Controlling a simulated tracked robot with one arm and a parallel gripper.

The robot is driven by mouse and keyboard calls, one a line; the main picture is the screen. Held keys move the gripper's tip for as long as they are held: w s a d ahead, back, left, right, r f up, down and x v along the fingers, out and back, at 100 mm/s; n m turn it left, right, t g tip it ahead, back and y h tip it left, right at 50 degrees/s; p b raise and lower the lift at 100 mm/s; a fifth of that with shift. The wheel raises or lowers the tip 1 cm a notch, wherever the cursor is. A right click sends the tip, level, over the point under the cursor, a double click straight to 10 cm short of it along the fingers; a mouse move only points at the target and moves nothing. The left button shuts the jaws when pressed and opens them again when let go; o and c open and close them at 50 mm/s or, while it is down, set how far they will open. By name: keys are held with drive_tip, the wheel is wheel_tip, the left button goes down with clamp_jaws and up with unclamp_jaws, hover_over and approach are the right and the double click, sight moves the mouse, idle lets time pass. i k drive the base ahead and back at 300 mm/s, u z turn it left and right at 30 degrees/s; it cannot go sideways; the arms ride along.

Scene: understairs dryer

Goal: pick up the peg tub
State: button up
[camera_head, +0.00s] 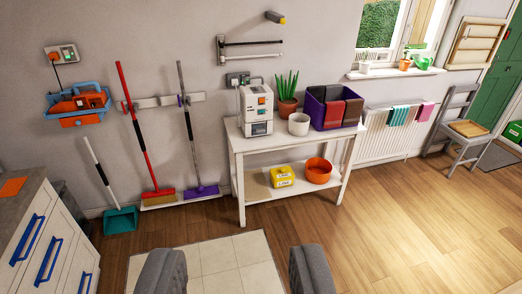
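No container in view can be read clearly as the peg tub. An orange round tub (318,171) sits on the lower shelf of the white table. A small yellow box (281,176) with a label stands just left of it on the same shelf. A whitish pot (299,124) stands on the table top. My gripper (237,262) shows as two grey fingers at the bottom edge. They are wide apart with only floor visible between them, well in front of the table.
The white table (237,146) also holds a white machine (256,108), a plant (287,96) and a purple crate (317,109). Brooms (137,135) and a teal dustpan (120,221) are at left, beside drawers (45,240). A chair (458,127) is right. The middle floor is clear.

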sight(296, 128)
drive_tip(key=u, duration=0.05)
drive_tip(key=i, duration=2.55)
drive_tip(key=z, duration=0.3)
drive_tip(key=i, duration=1)
